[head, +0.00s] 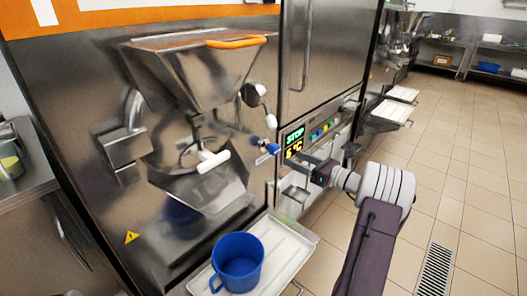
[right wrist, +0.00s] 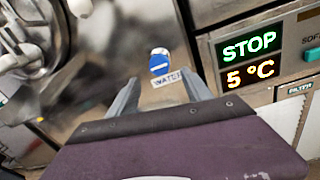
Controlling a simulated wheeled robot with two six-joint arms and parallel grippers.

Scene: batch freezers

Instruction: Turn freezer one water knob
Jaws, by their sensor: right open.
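The water knob (head: 272,149) is a small blue and white knob on the steel front of the near freezer, left of the display. It also shows in the right wrist view (right wrist: 159,66), with a "WATER" label (right wrist: 169,79) just below it. My right gripper (head: 293,160) is open and empty, close to the knob and just right of it in the head view. In the right wrist view its two fingers (right wrist: 160,90) point toward the knob, which shows beyond and between them. I see no contact between them. My left gripper is not in view.
A green and orange "STOP" display (head: 293,142) is right of the knob. A white-handled spout (head: 213,161) and steel hopper (head: 197,75) are left of it. A blue jug (head: 238,262) stands on a white tray (head: 284,250) below. Tiled floor (head: 470,190) is open at right.

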